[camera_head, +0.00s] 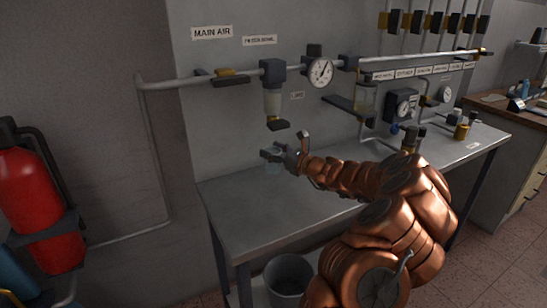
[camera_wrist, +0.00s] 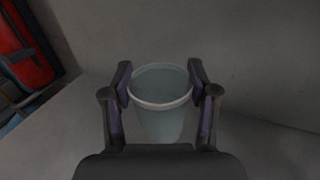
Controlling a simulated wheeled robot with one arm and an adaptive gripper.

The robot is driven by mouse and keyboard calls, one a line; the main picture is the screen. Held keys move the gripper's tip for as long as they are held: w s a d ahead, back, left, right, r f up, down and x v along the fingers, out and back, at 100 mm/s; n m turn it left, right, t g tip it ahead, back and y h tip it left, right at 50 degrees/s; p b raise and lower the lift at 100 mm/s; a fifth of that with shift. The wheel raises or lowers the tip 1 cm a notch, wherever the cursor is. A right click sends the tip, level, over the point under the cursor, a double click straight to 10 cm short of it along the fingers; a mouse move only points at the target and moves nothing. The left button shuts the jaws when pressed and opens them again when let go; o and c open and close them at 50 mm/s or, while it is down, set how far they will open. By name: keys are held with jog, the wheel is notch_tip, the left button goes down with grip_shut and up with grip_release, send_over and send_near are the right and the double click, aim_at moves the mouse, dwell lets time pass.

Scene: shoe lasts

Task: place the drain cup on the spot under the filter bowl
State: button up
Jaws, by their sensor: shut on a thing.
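The drain cup (camera_wrist: 160,122) is a pale, translucent cup with a light rim. My gripper (camera_wrist: 160,88) is shut on it, with a dark finger on each side of the cup in the wrist view. In the head view my gripper (camera_head: 273,155) holds the cup (camera_head: 274,168) upright over the left part of the bench; whether it touches the top I cannot tell. The filter bowl (camera_head: 272,102) hangs from the pipe on the wall panel, above the cup in the picture. The spot under it is not clearly visible.
The grey bench top (camera_head: 240,215) is bare at the left and front. A gauge (camera_head: 320,72) and a lubricator-like bowl (camera_head: 366,97) are on the wall. Small brass and dark items (camera_head: 461,131) stand at the right. A bucket (camera_head: 288,275) is below; a red extinguisher (camera_head: 35,205) hangs left.

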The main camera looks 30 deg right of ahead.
jog(key=shift+d+f, duration=0.1)
jog(key=shift+f, duration=1.15)
jog(key=shift+f, duration=0.15)
jog(key=o, duration=1)
jog(key=shift+r, duration=0.2)
jog(key=b+v, duration=0.1)
jog(key=v, duration=1.1)
jog(key=shift+s, duration=0.1)
